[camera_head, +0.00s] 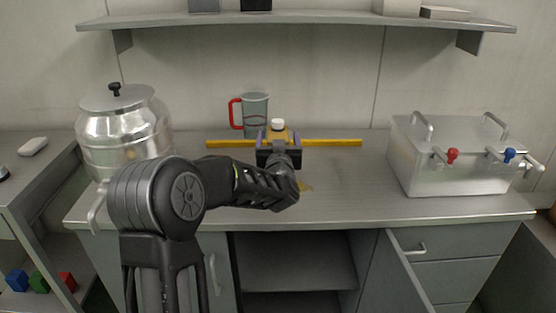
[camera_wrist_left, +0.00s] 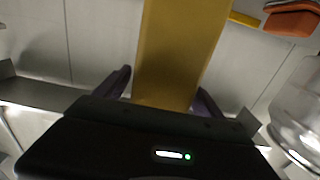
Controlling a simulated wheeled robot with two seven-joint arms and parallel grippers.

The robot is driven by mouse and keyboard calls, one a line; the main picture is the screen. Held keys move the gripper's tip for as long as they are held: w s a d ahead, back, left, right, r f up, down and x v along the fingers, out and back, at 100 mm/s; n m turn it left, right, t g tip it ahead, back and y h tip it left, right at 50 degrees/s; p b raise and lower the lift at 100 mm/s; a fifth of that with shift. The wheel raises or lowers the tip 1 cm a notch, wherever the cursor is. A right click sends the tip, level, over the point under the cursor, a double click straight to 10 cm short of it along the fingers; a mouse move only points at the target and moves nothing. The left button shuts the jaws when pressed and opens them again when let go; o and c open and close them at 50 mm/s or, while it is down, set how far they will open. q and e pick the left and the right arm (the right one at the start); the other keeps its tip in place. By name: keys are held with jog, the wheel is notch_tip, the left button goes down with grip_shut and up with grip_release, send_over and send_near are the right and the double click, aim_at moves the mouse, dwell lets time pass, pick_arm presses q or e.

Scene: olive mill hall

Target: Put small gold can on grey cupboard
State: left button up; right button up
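The small gold can (camera_head: 278,131) with a white cap is at my left gripper (camera_head: 279,143), above the worktop's middle in the head view. In the left wrist view the gold can (camera_wrist_left: 182,55) fills the centre, with a purple finger of the left gripper (camera_wrist_left: 163,92) close against each side. The fingers look closed on it. Its lower part is hidden behind my arm in the head view, so I cannot tell whether it touches the worktop. The grey cupboard (camera_head: 350,203) seems to be the grey unit under this worktop, its middle compartment open. My right gripper is not in view.
A steel pot (camera_head: 124,130) stands left and a steel box with taps (camera_head: 450,160) right. A grey mug with a red handle (camera_head: 255,112) and a yellow bar (camera_head: 335,142) are behind the can. A shelf (camera_head: 300,20) hangs above.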

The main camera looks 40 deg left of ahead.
pick_arm(q)
grip_shut()
jog(key=shift+r, duration=0.15)
dwell(0.8)
